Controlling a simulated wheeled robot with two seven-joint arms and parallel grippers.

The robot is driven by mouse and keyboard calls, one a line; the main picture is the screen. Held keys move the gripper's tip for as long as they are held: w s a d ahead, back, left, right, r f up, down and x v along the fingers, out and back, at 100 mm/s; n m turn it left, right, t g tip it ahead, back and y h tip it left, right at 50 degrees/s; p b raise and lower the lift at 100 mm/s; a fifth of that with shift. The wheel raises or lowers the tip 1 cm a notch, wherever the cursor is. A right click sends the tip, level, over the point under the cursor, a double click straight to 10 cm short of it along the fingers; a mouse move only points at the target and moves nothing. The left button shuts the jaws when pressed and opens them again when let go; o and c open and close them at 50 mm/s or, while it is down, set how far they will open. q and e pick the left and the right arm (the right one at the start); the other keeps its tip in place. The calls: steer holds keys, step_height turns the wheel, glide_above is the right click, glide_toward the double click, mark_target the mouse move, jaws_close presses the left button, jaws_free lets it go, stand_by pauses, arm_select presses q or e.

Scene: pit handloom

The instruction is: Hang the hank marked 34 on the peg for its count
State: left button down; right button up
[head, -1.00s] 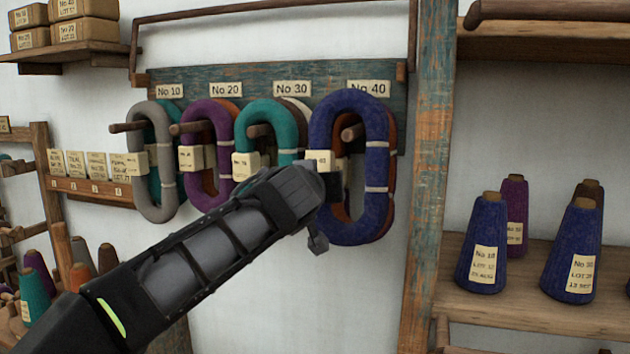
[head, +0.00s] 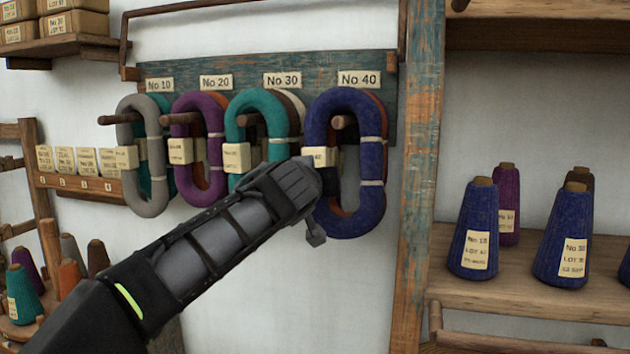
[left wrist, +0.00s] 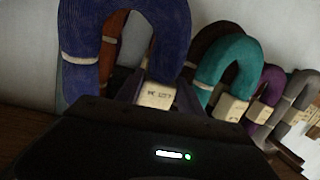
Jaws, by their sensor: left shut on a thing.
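A thick blue hank (head: 372,208) with pale ties hangs upright in front of the peg (head: 343,121) under the No 40 label (head: 359,78). The peg's tip shows inside the loop, just below its top bend; I cannot tell if they touch. My left gripper (head: 318,180) is at the hank's lower left side, shut on it. The blue hank (left wrist: 175,35) also rises right in front of the gripper in the left wrist view. Its cream tag (left wrist: 157,95) sits at the jaws, its number too blurred to read. The fingertips are mostly hidden. My right gripper is out of view.
Grey (head: 128,180), purple (head: 183,115) and teal (head: 235,110) hanks hang close by on the left, under No 10, No 20 and No 30, with others behind. A wooden post (head: 420,150) stands close on the right. Yarn cones (head: 480,215) stand on a shelf beyond.

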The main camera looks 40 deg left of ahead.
arm_select(q)
steer(key=shift+a+f, duration=0.3)
steer(key=shift+f, duration=0.2)
steer(key=c, duration=1.1)
jaws_free()
steer(key=shift+o, duration=0.7)
steer(key=shift+a, duration=0.15)
steer(key=o, duration=0.3)
steer(key=shift+r, duration=0.15)
steer(key=shift+s+d+r, duration=0.1)
steer(key=shift+s+d, duration=0.25)
steer(key=shift+s, duration=0.05)
steer(key=b+v, duration=0.2)
steer(key=v, duration=0.5)
